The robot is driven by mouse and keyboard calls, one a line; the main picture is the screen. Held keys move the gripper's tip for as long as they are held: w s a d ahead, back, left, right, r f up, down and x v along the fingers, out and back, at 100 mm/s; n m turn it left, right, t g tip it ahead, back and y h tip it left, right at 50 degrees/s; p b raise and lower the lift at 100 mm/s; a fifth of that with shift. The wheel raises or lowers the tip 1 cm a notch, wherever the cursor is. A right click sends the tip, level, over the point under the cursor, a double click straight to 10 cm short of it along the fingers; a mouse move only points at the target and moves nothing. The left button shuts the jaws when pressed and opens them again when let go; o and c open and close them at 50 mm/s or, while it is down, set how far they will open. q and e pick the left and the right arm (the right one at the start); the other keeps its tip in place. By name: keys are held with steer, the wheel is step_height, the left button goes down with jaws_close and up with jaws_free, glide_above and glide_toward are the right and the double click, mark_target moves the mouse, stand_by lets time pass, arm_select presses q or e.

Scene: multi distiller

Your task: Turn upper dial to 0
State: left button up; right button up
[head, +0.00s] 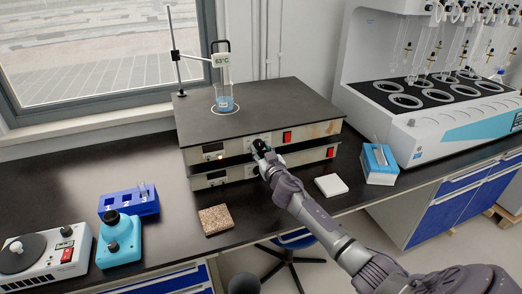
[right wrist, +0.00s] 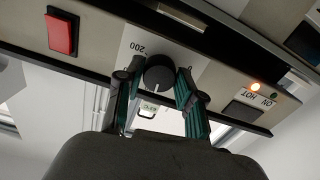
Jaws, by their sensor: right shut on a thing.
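The upper hot plate (head: 245,108) is a flat dark slab with a pale front panel. Its upper dial (right wrist: 158,72) is a round black knob on that panel, seen upside down in the right wrist view. A white pointer mark shows on the knob, and "200" is printed beside it; the 0 mark cannot be read. My right gripper (head: 260,147) is shut on the dial, one finger on each side, in the right wrist view (right wrist: 155,88). In the head view the gripper mostly hides the dial. My left gripper is not in view.
A beaker (head: 223,98) with blue liquid and a 63°C probe stands on the plate. A second unit (head: 220,177) sits beneath. A red switch (right wrist: 62,34) and lit HOT lamp (right wrist: 255,87) flank the dial. A brown tile (head: 216,220) and white pad (head: 331,186) lie in front.

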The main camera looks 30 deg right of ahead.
steer(key=n, duration=1.1)
steer(key=shift+n, duration=0.3)
steer(key=n, duration=0.6)
steer(key=shift+r, duration=0.1)
steer(key=shift+n+p, duration=0.35)
steer(key=shift+n, duration=2.25)
steer(key=o, duration=1.1)
steer(key=shift+o, duration=0.2)
steer(key=shift+s, duration=0.1)
